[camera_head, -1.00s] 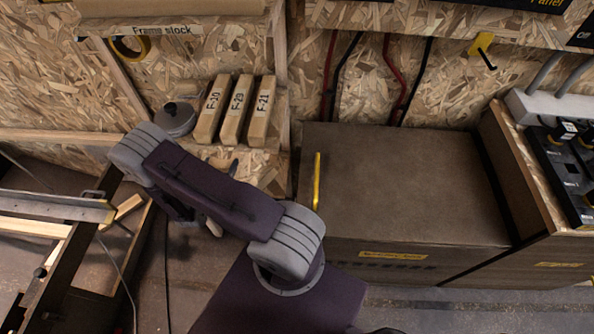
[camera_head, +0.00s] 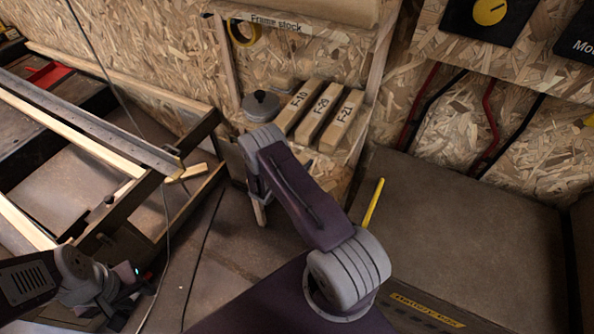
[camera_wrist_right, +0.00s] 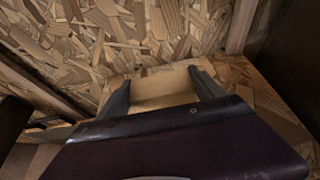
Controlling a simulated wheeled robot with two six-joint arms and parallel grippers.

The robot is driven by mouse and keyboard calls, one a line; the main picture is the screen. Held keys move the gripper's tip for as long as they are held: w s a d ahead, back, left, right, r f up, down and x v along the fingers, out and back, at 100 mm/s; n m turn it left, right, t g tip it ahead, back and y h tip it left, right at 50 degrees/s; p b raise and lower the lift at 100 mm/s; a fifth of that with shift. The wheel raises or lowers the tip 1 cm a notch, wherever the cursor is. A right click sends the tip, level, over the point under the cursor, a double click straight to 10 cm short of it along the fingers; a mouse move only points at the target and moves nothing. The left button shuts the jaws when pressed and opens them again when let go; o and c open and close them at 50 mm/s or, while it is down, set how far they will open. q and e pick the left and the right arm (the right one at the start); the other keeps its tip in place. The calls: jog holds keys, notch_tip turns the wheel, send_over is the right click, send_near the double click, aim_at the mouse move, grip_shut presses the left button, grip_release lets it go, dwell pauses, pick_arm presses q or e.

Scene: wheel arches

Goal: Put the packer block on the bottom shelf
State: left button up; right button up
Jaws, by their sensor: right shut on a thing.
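My right gripper (camera_wrist_right: 160,92) is shut on a pale wooden block, the packer block (camera_wrist_right: 160,85), which sits between its fingers in the right wrist view. The lowest shelf I can make out (camera_head: 345,155) carries three long blocks and is partly behind my right arm. Whether another shelf lies below it is hidden. My left gripper (camera_head: 135,278) is at the lower left, small and dark; its jaws are unclear.
The three blocks labelled F-10, F-20 and F-21 (camera_head: 320,115) and a grey round tin (camera_head: 261,105) crowd the shelf. A brown cabinet (camera_head: 470,230) with a yellow bar stands right. A dark metal frame (camera_head: 100,130) with cables fills the left.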

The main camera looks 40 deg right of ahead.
jog(key=shift+w+d+f, duration=0.2)
jog(key=shift+w+f, duration=0.25)
jog(key=shift+w, duration=0.25)
jog(key=shift+f+b, duration=1.05)
jog(key=shift+f, duration=0.9)
jog(key=shift+f, duration=0.15)
jog(key=o, duration=1.4)
jog(key=shift+c, duration=0.2)
